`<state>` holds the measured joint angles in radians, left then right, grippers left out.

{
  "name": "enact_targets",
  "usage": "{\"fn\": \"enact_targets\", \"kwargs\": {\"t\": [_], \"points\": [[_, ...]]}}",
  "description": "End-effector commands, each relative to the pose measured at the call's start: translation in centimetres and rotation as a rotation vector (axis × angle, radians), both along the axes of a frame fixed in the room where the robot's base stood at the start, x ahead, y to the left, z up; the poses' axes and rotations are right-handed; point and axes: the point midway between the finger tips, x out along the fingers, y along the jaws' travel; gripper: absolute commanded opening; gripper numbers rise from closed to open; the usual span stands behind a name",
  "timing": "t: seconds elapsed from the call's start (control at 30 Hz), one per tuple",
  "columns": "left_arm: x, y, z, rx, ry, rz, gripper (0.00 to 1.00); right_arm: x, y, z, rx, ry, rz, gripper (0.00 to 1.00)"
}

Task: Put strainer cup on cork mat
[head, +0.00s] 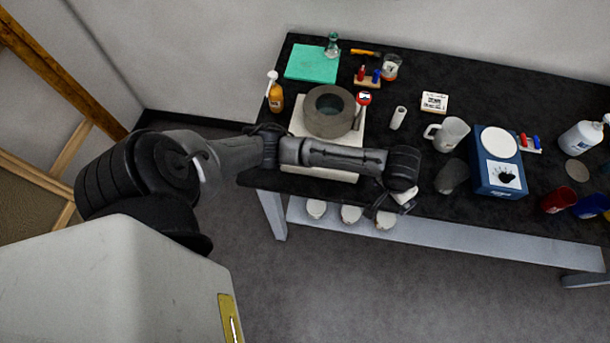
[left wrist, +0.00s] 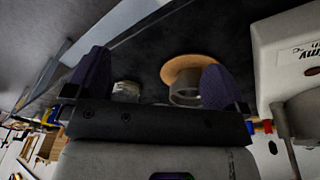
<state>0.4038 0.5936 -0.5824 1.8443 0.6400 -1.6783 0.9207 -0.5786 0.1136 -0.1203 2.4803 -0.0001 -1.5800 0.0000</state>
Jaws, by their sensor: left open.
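In the left wrist view, a round tan disc, which looks like the cork mat (left wrist: 178,67), lies on the dark bench. A short grey round cup, which looks like the strainer cup (left wrist: 184,92), overlaps its lower edge; I cannot tell whether it stands on the mat or beside it. My left gripper (head: 385,204) is open and empty over the bench's front edge. Its fingers also show in the left wrist view (left wrist: 156,62), the right one partly covering the mat and cup. I cannot make out the mat or cup in the head view. My right gripper is out of view.
A pale jar (left wrist: 126,90) shows near the left finger. A white device (left wrist: 290,60) stands close on the right. In the head view, a grey ring (head: 330,110), a white mug (head: 452,135) and a blue device (head: 497,165) stand around my arm.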

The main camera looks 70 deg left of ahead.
Motion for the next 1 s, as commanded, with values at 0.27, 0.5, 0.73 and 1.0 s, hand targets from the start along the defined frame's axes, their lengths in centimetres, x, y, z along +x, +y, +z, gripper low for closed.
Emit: {"fn": "enact_targets", "kwargs": {"t": [0.27, 0.5, 0.73, 1.0], "points": [[-11.4, -6.4, -3.8, -0.069, -0.102, -0.305, 1.0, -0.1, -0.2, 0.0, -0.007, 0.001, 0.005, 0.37], [-19.7, -5.8, -3.7, -0.012, -0.161, -0.399, 1.0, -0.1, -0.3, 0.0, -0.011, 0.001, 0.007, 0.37], [-24.4, -3.8, -2.9, 0.073, -0.157, -0.429, 1.0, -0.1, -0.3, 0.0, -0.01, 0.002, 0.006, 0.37], [-25.9, -3.0, -2.5, 0.107, -0.148, -0.44, 1.0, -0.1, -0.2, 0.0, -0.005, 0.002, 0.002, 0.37]]}}
